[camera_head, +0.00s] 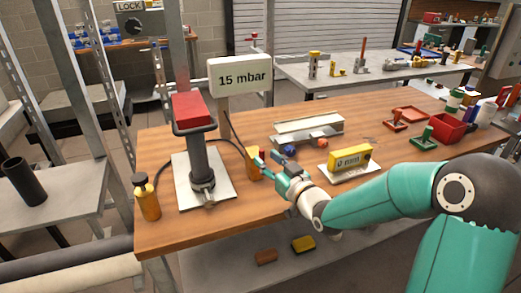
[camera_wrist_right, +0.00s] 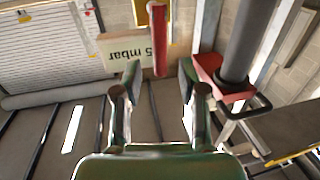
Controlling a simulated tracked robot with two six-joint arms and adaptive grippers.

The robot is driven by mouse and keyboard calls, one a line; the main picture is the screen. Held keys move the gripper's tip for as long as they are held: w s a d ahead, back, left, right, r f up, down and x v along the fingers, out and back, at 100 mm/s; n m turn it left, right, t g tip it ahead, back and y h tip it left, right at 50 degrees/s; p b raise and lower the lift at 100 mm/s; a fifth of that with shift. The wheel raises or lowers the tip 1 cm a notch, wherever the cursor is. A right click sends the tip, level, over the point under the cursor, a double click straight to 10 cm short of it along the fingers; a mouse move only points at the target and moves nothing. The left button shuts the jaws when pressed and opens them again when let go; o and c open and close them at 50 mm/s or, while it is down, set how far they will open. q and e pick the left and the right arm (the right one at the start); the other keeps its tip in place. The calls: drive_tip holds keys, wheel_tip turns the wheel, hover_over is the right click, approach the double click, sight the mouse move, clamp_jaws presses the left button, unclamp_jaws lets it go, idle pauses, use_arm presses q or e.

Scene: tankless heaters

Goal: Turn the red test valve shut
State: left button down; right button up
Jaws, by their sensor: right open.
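The red valve handle (camera_wrist_right: 160,42) shows in the right wrist view as a red bar, just past and between the fingertips of my right gripper (camera_wrist_right: 160,82). A yellow body (camera_wrist_right: 140,12) is beside its upper end at the picture edge. The fingers are spread and nothing is between them that I can see as held. In the head view my right gripper (camera_head: 272,161) is beside a yellow-orange part (camera_head: 252,163) on the wooden table. I cannot make out the red handle there; it may be hidden. My left gripper is out of view.
A "15 mbar" sign (camera_head: 240,77) stands behind. A grey column with a red top (camera_head: 193,109) is on a plate (camera_head: 183,190) at left.

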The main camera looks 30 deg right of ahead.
sight(263, 156)
drive_tip(key=shift+w+p, duration=0.3)
drive_tip(key=shift+w, duration=1.5)
drive_tip(key=shift+d, duration=0.1)
clamp_jaws()
